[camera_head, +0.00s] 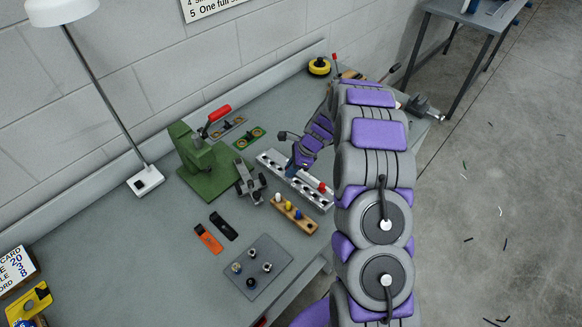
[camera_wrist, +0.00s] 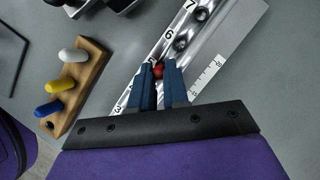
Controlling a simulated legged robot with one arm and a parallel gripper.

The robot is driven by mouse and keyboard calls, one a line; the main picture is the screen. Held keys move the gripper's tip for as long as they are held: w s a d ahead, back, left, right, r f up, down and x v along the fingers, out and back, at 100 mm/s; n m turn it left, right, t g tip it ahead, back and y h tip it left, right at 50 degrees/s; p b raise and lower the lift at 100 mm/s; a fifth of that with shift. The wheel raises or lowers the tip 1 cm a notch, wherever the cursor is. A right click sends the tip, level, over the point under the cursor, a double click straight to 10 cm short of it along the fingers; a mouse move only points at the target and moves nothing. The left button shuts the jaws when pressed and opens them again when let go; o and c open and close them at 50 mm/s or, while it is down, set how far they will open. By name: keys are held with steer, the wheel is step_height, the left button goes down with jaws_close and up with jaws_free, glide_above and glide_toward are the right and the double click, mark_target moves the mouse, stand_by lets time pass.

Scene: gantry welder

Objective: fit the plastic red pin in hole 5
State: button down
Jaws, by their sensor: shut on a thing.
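The metal rail (camera_head: 312,198) with numbered holes lies on the bench, and the wrist view shows its labels 5, 6 and 7 (camera_wrist: 222,40). My gripper (camera_wrist: 160,82) has its blue fingers shut on the red pin (camera_wrist: 158,71), of which only a small red part shows between the tips. The fingertips are over the rail next to the label 5. The fingers hide the hole there, so I cannot tell how deep the pin sits. In the head view my gripper (camera_head: 292,168) is low over the rail's middle.
A wooden block (camera_wrist: 92,78) with white, yellow and blue pins lies beside the rail. A small red-topped thing (camera_head: 322,187) shows near the rail's near end. A green press (camera_head: 205,160), a grey clamp-like part (camera_head: 250,182) and a grey plate with pegs (camera_head: 262,262) stand around.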

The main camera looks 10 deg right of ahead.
steer(key=shift+f, duration=0.1)
steer(key=c, duration=1)
jaws_free()
steer(key=shift+c, duration=0.2)
